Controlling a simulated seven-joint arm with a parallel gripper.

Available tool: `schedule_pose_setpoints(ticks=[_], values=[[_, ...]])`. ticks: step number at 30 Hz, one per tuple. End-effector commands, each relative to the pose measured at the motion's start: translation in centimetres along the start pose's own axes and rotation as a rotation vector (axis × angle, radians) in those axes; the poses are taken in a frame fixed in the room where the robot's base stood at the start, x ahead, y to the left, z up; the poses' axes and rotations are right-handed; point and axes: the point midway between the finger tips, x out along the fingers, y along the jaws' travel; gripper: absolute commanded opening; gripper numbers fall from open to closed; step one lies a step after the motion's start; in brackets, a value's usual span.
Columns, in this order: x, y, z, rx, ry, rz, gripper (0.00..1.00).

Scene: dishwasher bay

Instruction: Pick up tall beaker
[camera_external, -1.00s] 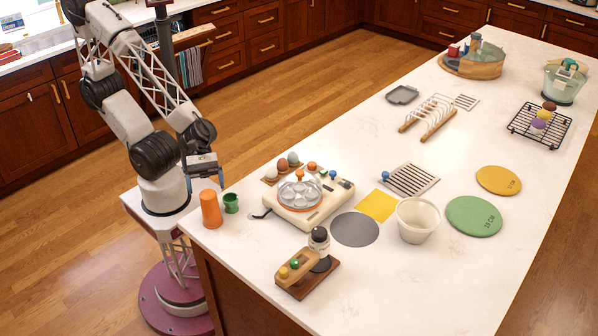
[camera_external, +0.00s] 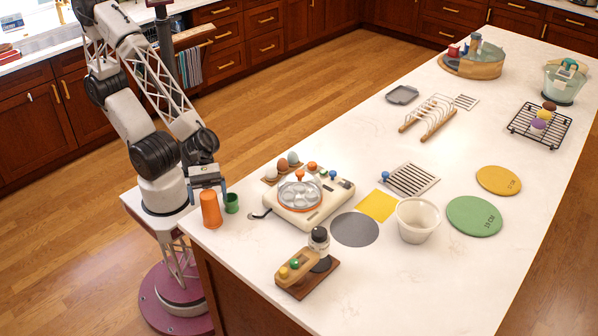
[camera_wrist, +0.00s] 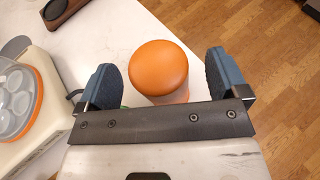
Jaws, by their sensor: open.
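The orange beaker (camera_external: 211,212), the taller of two cups, stands upright at the near left corner of the white counter. In the wrist view its round orange top (camera_wrist: 159,68) lies between the two blue finger pads. My gripper (camera_external: 207,189) is open above and around the beaker's top, with a finger on each side. In the wrist view my gripper (camera_wrist: 165,78) shows a gap beside each pad, wider on the right. The beaker's lower part is mostly hidden there.
A short green cup (camera_external: 231,203) stands close to the beaker's right, near one finger. An egg cooker (camera_external: 335,197) sits farther right, with eggs behind it. The counter edge is just left of the beaker. A wooden block with knobs (camera_external: 307,281) lies nearer the front.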

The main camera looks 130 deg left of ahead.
Motion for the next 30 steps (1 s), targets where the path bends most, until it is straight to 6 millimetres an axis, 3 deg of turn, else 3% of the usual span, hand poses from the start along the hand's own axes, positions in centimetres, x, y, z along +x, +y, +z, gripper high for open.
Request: schedule_pose_setpoints(ticks=[6,24,30], values=[[1.11,-0.01,0.0,0.001,0.0,0.0,0.92],[1.2,0.01,0.01,0.001,0.0,0.0,0.92],[1.2,0.01,0.02,0.001,0.0,0.0,0.63]])
